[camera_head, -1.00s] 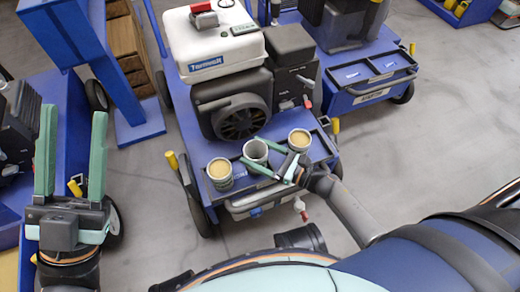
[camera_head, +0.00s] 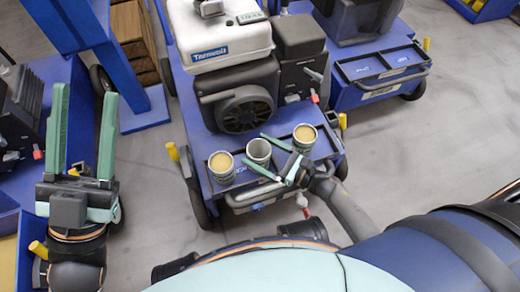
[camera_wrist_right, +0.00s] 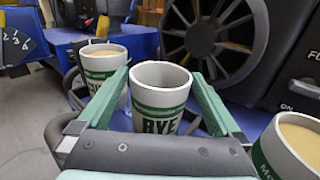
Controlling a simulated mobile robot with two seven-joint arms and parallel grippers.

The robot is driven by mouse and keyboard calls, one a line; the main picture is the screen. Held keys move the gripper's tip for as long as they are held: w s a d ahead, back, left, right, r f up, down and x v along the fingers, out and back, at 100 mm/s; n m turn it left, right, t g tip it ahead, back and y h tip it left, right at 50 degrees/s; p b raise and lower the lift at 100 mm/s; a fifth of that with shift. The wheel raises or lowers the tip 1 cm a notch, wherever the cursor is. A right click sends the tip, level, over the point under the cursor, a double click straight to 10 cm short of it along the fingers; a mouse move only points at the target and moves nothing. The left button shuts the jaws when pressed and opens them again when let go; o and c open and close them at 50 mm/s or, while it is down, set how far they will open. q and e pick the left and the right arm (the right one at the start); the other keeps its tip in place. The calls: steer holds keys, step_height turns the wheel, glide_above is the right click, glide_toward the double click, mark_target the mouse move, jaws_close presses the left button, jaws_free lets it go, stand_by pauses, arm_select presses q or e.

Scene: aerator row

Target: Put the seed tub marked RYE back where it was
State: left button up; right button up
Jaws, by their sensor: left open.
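The tub marked RYE (camera_wrist_right: 160,95) is grey with a green band and stands open-topped between two other tubs. In the head view it is the middle tub (camera_head: 259,152); its inside looks empty and grey. My right gripper (camera_head: 253,148) is open, with one green finger on each side of this tub. In the right wrist view a gap shows between the tub and each finger (camera_wrist_right: 160,72). The tub's base is hidden by the gripper. My left gripper (camera_head: 82,130) is open and empty at the left, its fingers pointing up, away from the tubs.
A tub with tan contents (camera_head: 221,164) stands left of the middle tub, another (camera_head: 305,137) right of it. They stand at the front of a blue cart (camera_head: 200,180) carrying a white-topped engine (camera_head: 225,45). A second blue cart (camera_head: 375,75) stands right. Grey floor lies clear at right.

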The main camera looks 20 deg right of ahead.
steer(key=shift+r, duration=0.2)
steer(key=p+v, duration=0.2)
steer(key=v, duration=0.9)
steer(key=shift+s+d+r, duration=0.2)
steer(key=shift+d, duration=0.05)
steer(key=w+a+r+m+t+y, duration=0.1)
steer(key=w+a+r+m+t, duration=0.15)
steer(key=r+m, duration=0.6)
steer(key=w+a+r+m+t+y, duration=0.1)
steer(key=w+a+r+m+t, duration=0.3)
steer(key=r, duration=0.8)
steer(key=s+a+r+m+y, duration=0.1)
steer(key=s+r+m, duration=0.3)
steer(key=r+m, duration=0.5)
steer(key=s+a+r+m+t, duration=0.1)
steer(key=s+r+m, duration=0.3)
steer(key=r+m, duration=0.6)
step_height(320, 180, up, 3)
steer(key=shift+s+f+y, duration=0.1)
steer(key=shift+s+y, duration=0.3)
steer(key=shift+m+t, duration=0.25)
